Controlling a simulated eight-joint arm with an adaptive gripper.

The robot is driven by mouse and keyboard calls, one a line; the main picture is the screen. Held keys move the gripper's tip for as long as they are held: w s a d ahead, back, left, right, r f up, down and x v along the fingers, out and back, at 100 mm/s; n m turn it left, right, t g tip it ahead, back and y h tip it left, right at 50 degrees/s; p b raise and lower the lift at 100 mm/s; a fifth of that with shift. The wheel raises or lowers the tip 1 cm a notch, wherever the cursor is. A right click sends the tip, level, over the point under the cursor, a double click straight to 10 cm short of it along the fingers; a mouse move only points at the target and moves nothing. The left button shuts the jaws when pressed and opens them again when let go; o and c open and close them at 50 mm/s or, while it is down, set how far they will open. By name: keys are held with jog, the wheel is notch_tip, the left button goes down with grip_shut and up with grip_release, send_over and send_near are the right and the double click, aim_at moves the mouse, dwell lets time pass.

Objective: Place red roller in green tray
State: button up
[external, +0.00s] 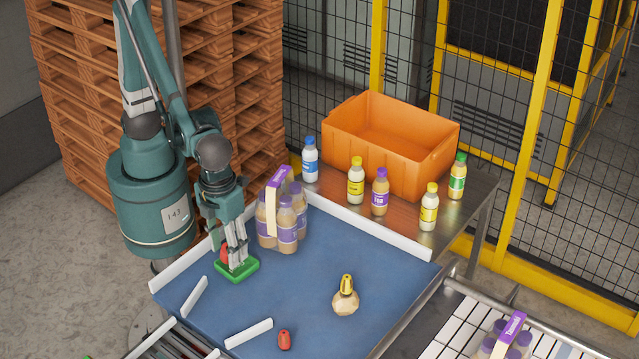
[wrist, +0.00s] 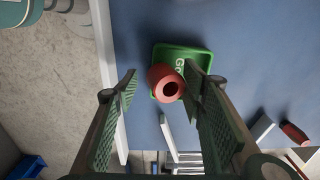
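The green tray (external: 240,272) lies on the blue surface under my gripper; it also shows in the wrist view (wrist: 205,62), with white lettering partly covered. The red roller (external: 224,256), with a dark hole in its end, is at the tray and overlaps its left part in the wrist view (wrist: 157,74). My gripper (external: 236,260) points down over the tray. Its fingers are apart in the wrist view (wrist: 161,84), with the roller between them. A gap shows at the left finger; the roller is close to the right one, and contact there is unclear.
A second red piece (external: 285,340) lies near a white guide (external: 249,333). A purple-labelled bottle pack (external: 286,222) stands close right of my gripper. A tan sprayer-like object (external: 345,298) is farther right. An orange crate (external: 390,155) and several bottles stand behind. The middle surface is clear.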

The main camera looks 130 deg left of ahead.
aim_at(226, 245)
jog(key=shift+r, duration=0.15)
notch_tip(226, 245, up, 12)
jog(key=shift+r, duration=0.15)
dwell(0.8)
dwell(0.4)
jog(key=s+a+f+n+t, duration=0.1)
jog(key=s+a+n+t, duration=0.6)
jog(key=s+a+n, duration=1.1)
jog(key=a, duration=0.2)
jog(key=shift+s+a+f, duration=0.2)
jog(key=shift+s+a, duration=0.1)
jog(key=shift+a, duration=0.1)
dwell(0.3)
